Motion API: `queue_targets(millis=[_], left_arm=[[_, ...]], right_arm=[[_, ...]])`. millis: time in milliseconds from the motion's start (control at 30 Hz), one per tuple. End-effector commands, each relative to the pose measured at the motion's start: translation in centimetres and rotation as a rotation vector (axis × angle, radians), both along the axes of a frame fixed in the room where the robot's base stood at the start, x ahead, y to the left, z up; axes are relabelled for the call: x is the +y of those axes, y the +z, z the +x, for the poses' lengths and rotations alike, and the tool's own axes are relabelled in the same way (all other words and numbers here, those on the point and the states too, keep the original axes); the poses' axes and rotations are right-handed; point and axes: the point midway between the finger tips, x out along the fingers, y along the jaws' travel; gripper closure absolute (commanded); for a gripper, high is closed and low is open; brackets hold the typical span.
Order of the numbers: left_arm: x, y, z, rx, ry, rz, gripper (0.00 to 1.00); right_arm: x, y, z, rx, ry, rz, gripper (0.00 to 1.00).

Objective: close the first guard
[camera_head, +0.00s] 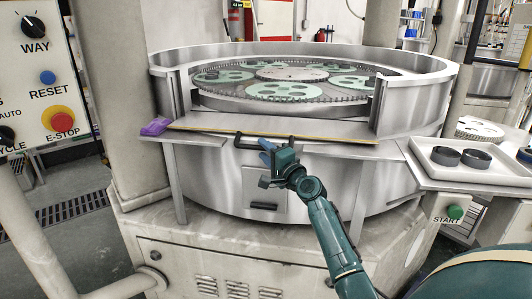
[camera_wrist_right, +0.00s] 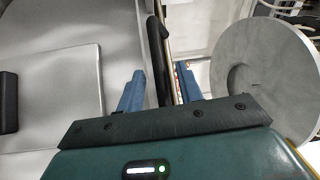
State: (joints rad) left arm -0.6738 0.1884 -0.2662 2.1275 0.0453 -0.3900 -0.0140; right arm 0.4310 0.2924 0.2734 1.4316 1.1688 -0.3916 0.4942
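The guard (camera_head: 320,131) is a light metal flap at the front opening of the round lapping machine. It lies folded down, nearly flat, so the opening above it is uncovered. A black bar handle (camera_head: 241,142) runs along its front edge and also shows in the right wrist view (camera_wrist_right: 159,60). My right gripper (camera_head: 266,151) is at this handle. In the right wrist view its two blue fingers (camera_wrist_right: 160,92) stand apart, one on each side of the bar, with gaps visible. Contact with the bar cannot be told. My left gripper is not in view.
The machine's toothed ring and green carriers (camera_head: 284,91) lie behind the guard. A purple cloth-like item (camera_head: 156,127) rests at the guard's left end. A white tray (camera_head: 498,177) with dark rings stands right. A control panel (camera_head: 42,60) with an E-stop is left.

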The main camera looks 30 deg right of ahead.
Motion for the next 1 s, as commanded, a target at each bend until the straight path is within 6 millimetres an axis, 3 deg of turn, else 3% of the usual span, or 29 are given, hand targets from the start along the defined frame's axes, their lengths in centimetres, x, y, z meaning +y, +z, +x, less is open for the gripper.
queue_targets(millis=[167,600,1000], left_arm=[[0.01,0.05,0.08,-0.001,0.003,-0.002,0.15],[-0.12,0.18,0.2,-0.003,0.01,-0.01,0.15],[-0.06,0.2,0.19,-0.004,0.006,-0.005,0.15]], right_arm=[[0.0,0.01,-0.01,0.0,0.0,0.0,0.66],[0.0,-0.01,-0.04,0.0,0.0,0.0,1.0],[0.01,0.04,-0.01,0.0,0.0,0.0,1.0]])
